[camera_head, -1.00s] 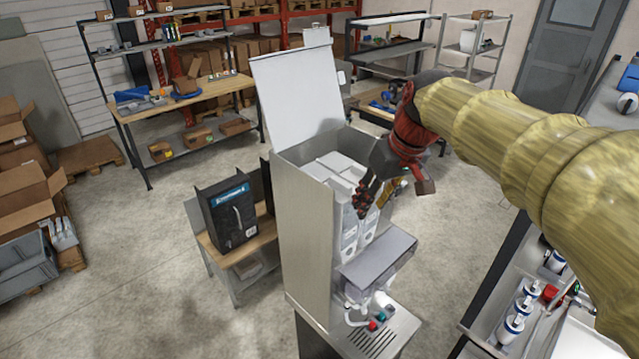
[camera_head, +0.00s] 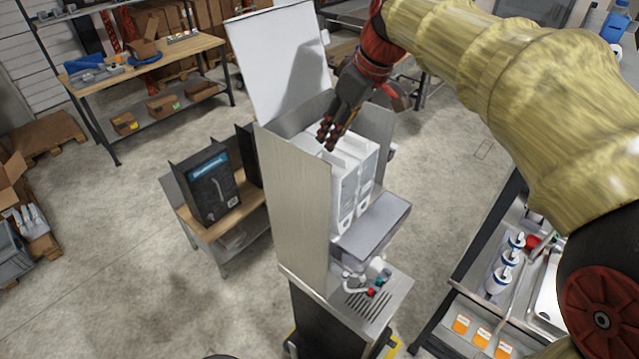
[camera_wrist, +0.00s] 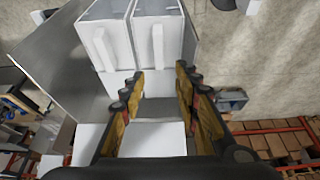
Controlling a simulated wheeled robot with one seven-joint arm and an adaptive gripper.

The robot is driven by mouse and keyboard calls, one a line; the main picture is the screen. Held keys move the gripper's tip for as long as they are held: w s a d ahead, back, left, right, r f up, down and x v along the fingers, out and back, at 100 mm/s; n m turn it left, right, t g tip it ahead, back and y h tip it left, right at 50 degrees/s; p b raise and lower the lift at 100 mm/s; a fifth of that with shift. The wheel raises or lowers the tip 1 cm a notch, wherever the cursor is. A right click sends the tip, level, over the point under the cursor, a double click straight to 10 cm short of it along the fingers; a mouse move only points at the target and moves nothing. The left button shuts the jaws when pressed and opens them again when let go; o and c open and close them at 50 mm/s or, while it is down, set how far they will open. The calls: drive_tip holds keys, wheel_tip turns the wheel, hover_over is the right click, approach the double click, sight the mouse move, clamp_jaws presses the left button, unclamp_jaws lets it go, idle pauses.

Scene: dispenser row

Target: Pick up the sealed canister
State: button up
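White canisters stand side by side inside the tall open dispenser (camera_head: 295,195). One canister (camera_head: 343,190) and the neighbouring canister (camera_head: 368,170) show their front faces in the head view. I cannot tell which is the sealed one. My gripper (camera_head: 328,136) hangs over the canisters, pointing down. In the wrist view my gripper (camera_wrist: 160,82) has its fingers spread with nothing between them. The canisters lie beyond its fingertips.
The dispenser's raised lid (camera_head: 283,65) stands behind my gripper. A grey cover (camera_head: 372,225) juts out below the canisters. A side table (camera_head: 245,205) with a black box (camera_head: 210,185) stands left. White bottles (camera_head: 500,278) stand on a bench at the right.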

drive_tip(key=p+x, duration=0.1)
drive_tip(key=x, duration=0.4)
drive_tip(key=c, duration=0.8)
drive_tip(key=shift+r, duration=0.1)
clamp_jaws()
idle(0.4)
